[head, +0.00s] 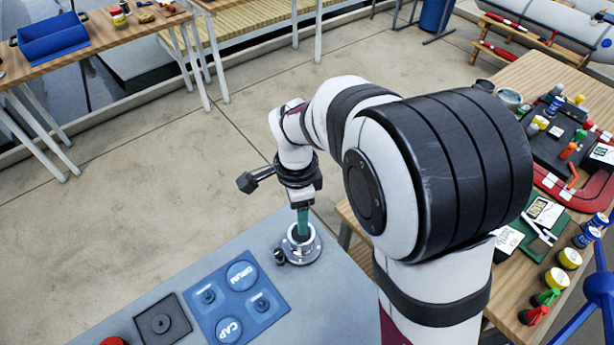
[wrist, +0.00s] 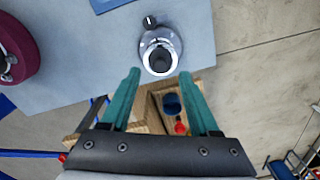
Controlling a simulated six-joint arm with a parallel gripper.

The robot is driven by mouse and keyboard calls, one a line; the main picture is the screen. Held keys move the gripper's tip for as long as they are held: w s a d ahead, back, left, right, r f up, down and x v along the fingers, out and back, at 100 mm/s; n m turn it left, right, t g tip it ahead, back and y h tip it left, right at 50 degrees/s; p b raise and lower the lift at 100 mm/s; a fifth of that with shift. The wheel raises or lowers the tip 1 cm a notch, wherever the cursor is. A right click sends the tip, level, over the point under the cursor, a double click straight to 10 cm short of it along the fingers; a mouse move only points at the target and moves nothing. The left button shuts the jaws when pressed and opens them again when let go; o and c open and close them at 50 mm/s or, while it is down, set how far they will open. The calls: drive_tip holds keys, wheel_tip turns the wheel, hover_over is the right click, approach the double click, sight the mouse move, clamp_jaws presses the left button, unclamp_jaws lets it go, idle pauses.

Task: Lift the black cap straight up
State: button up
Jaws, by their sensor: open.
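The black cap (wrist: 160,60) sits upright in the middle of a round metal fitting (wrist: 171,43) in the wrist view. In the head view the fitting's flange (head: 313,253) rests near the grey bench's far corner, and the cap is partly hidden by the fingers. My gripper (head: 303,222) points down over it with teal fingers. In the wrist view my gripper (wrist: 160,76) is open and empty, its fingertips apart on either side of the cap's line, just short of it in the picture. I cannot tell the exact height gap.
A small black knob (head: 279,256) stands close beside the flange. A blue tray (head: 236,302) with recesses marked DRUM and CAP lies to the left on the bench (head: 190,275). A dark square block (head: 160,322) is beside it. A cluttered wooden table (head: 515,85) stands at right.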

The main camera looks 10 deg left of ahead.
sight(295, 235)
drive_tip(key=f, duration=0.4)
drive_tip(key=shift+w+d+f, duration=0.15)
drive_tip(key=shift+d+f, duration=0.05)
drive_tip(key=shift+f, duration=0.2)
clamp_jaws()
